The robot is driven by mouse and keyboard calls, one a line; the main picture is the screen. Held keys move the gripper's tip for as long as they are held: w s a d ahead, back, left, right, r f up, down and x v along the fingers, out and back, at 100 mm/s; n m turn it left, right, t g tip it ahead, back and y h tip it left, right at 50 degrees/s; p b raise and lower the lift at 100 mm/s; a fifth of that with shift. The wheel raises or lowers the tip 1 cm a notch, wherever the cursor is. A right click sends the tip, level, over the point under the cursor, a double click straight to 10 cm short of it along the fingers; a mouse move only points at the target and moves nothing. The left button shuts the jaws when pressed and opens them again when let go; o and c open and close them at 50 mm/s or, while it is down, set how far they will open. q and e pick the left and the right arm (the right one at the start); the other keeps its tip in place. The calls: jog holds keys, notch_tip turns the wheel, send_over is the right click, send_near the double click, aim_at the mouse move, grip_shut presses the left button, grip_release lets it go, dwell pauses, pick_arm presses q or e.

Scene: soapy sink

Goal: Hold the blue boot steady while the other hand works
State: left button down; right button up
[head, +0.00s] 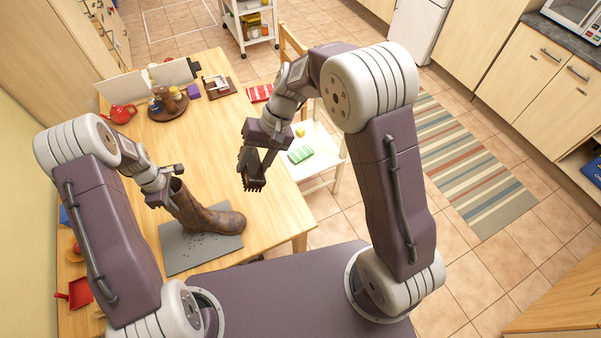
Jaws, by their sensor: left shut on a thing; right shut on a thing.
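A brown boot (208,214) stands on a grey mat (185,258) on the wooden table, toe pointing right; I see no blue boot. Dark specks lie on the mat beside it. My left gripper (170,186) is shut on the top of the boot's shaft. My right gripper (257,158) is up and to the right of the boot, apart from it, shut on a dark brush-like thing (254,185) with short bristles at its lower end. The fingers partly hide this thing.
A round tray (170,113) with small jars, a red teapot (121,114) and a purple block (194,91) stand at the table's far end. A red dustpan (78,292) lies at the left. A chair (325,150) with a green-striped item stands right of the table.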

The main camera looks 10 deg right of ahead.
jog(key=w+a+r+m+t+y, duration=0.1)
jog(key=w+a+m+y, duration=0.15)
jog(key=w+a, duration=0.55)
jog(key=w+a+f+m+t, duration=0.4)
jog(key=w+f+m, duration=0.1)
jog(key=f+m, duration=0.15)
jog(key=s+f+m+t+y, duration=0.1)
jog(key=s+f+t, duration=0.15)
jog(key=f, duration=0.65)
jog(key=s+f+m+t, duration=0.1)
jog(key=s+f+t, duration=0.15)
jog(key=f, duration=0.55)
jog(key=s+f+n+y, duration=0.1)
jog(key=s+f+y, duration=0.2)
jog(key=s+f, duration=0.7)
jog(key=shift+s+a, duration=0.3)
jog(key=shift+s, duration=0.3)
jog(key=shift+y, duration=0.25)
jog(key=shift+r+x, duration=0.2)
jog(key=shift+x, duration=0.75)
jog(key=shift+r+x, duration=0.25)
jog(key=shift+x, duration=0.7)
jog(key=shift+r+x, duration=0.2)
jog(key=shift+x, duration=0.8)
grip_shut()
jog(key=shift+a, duration=0.2)
